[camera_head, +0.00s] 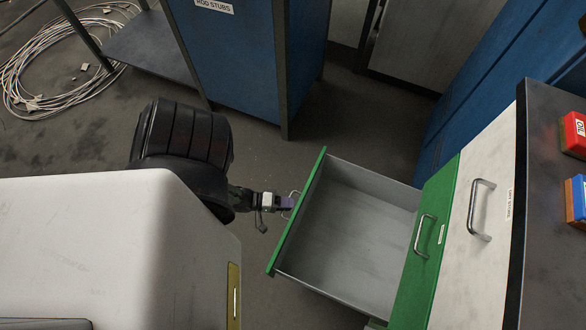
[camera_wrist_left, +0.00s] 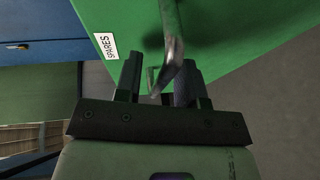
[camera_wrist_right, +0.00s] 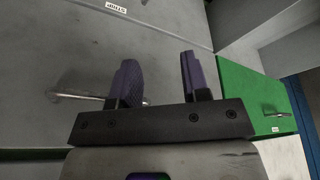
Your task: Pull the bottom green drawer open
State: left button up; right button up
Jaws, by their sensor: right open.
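The lower green drawer (camera_head: 345,230) stands pulled far out from the cabinet, its grey inside empty and its green front (camera_head: 297,215) at the left. My left gripper (camera_head: 287,202) is at the handle on that front. In the left wrist view the metal handle (camera_wrist_left: 173,45) lies between my left fingers (camera_wrist_left: 158,82), close to the right-hand finger; the fingers stand apart, with a gap beside the handle. A "SPARES" label shows on the green front. My right gripper (camera_wrist_right: 160,80) is open and empty in front of a pale drawer front with a metal handle (camera_wrist_right: 80,97).
A closed green drawer (camera_head: 418,265) and a pale drawer (camera_head: 470,235) sit above the open one. Red (camera_head: 574,135) and blue (camera_head: 577,198) bins stand on the dark top. A blue cabinet (camera_head: 230,60) is behind; cables (camera_head: 45,70) lie on the floor.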

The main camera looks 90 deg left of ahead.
pick_arm(q)
jog(key=shift+s+r, duration=0.1)
jog(key=shift+s, duration=0.3)
jog(key=s+a+r+p, duration=0.1)
jog(key=s+r+p, duration=0.1)
jog(key=s, duration=1)
jog(key=shift+s+a+r+p, duration=0.15)
jog(key=shift+s+p, duration=0.25)
jog(key=shift+p, duration=0.05)
jog(key=shift+w, duration=0.1)
